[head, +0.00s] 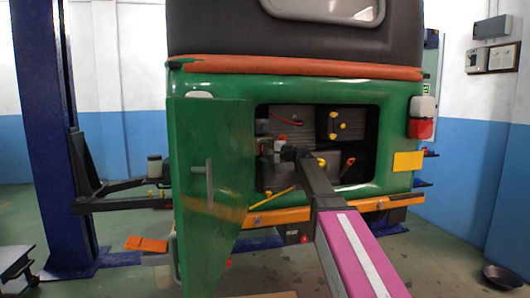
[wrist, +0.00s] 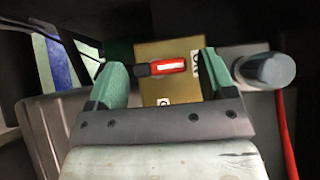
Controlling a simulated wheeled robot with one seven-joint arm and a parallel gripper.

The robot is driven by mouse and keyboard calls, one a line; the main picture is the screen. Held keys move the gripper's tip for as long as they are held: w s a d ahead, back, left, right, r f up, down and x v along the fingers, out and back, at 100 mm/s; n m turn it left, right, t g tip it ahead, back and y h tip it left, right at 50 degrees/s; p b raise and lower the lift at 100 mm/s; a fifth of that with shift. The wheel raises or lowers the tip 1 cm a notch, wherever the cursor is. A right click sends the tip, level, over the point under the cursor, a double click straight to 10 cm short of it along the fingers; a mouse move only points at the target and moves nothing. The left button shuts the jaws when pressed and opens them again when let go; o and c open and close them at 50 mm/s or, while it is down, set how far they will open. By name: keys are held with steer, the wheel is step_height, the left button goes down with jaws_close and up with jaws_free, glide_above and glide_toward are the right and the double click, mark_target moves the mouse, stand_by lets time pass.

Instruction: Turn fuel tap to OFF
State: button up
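The fuel tap shows in the wrist view as a red lever (wrist: 168,67) with a dark left end, lying sideways across a tan plate (wrist: 152,90). Its red end points right, toward a white label (wrist: 195,62) that seems to read ON. A second label (wrist: 163,102), partly hidden, sits lower on the plate. My gripper (wrist: 163,68) is open, with one green finger on each side of the lever; I cannot tell whether either touches it. In the head view my gripper (head: 276,150) reaches into the open rear bay, and the tap is not clearly seen there.
The green door (head: 210,200) hangs open left of the bay. A grey cylinder (wrist: 265,70) stands close right of the gripper, with a red cable (wrist: 286,135) beside it. Yellow caps (head: 332,127) show inside the bay. A blue lift post (head: 48,130) stands at left.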

steer(key=c, duration=0.8)
steer(key=shift+o, duration=0.2)
steer(key=shift+f, duration=0.1)
steer(key=m+t+y, duration=0.1)
steer(key=m, duration=0.1)
steer(key=m+t+y, duration=0.1)
steer(key=m+t, duration=0.1)
steer(key=shift+f+m, duration=0.35)
steer(key=shift+m, duration=0.05)
steer(key=m+t, duration=0.2)
steer(key=m, duration=0.1)
steer(key=m+t, duration=0.2)
steer(key=m, duration=0.1)
steer(key=shift+f+t, duration=0.2)
steer(key=shift+t, duration=0.1)
steer(key=shift+m+t, duration=0.3)
steer(key=o, duration=0.9)
steer(key=shift+o, duration=0.2)
